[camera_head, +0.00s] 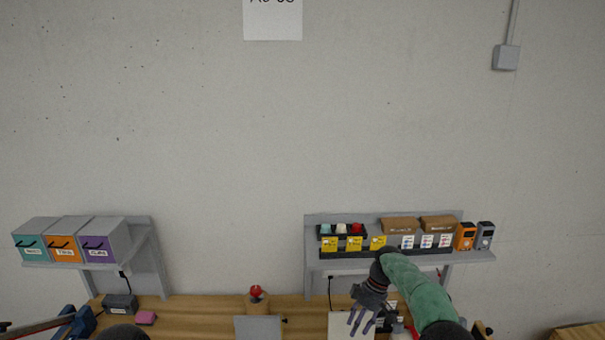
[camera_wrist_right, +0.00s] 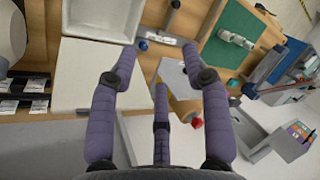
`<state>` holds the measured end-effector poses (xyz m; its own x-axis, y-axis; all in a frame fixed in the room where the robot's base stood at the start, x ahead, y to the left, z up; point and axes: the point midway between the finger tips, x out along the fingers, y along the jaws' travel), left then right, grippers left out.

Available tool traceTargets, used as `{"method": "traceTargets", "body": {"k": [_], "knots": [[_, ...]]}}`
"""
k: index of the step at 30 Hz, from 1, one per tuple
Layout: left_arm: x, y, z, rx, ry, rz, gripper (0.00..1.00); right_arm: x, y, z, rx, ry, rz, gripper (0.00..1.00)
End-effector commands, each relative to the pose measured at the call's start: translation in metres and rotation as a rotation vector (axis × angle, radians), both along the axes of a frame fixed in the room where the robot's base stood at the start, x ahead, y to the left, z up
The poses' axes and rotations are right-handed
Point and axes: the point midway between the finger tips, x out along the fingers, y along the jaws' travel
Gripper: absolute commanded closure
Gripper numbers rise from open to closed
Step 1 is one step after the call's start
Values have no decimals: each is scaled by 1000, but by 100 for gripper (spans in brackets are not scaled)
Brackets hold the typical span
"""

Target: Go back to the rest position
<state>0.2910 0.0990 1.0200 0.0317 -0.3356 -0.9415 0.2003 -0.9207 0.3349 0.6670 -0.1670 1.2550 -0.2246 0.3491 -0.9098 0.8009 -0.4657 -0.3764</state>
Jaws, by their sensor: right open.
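My right gripper (camera_head: 362,312) hangs at the end of the green-sleeved arm, over the bench in front of the right shelf in the head view. In the right wrist view its purple-grey fingers (camera_wrist_right: 160,62) are spread apart, with nothing held between them. White trays or boxes, including one large white tray (camera_wrist_right: 85,75), lie beyond the fingers. My left gripper is not visible in the head view.
The right shelf (camera_head: 340,265) holds bins and boxes; the left shelf holds coloured drawers (camera_head: 100,240). A green mat (camera_wrist_right: 215,52) shows in the wrist view.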

Motion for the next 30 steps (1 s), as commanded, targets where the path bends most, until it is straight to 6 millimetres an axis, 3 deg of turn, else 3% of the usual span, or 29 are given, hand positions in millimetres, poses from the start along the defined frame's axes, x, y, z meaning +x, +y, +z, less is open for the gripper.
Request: {"method": "traceTargets", "body": {"k": [8,14,21,26,30], "knots": [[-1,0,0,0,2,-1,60,-20,6,-70,-30,37,-154,52],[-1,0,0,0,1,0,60,-63,14,-147,-64,79,-352,52],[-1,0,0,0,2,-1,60,-142,26,-222,-103,130,-607,52],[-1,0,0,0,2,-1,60,-202,33,-252,-123,163,-768,52],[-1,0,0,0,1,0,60,-262,40,-266,-138,195,-914,52]]}}
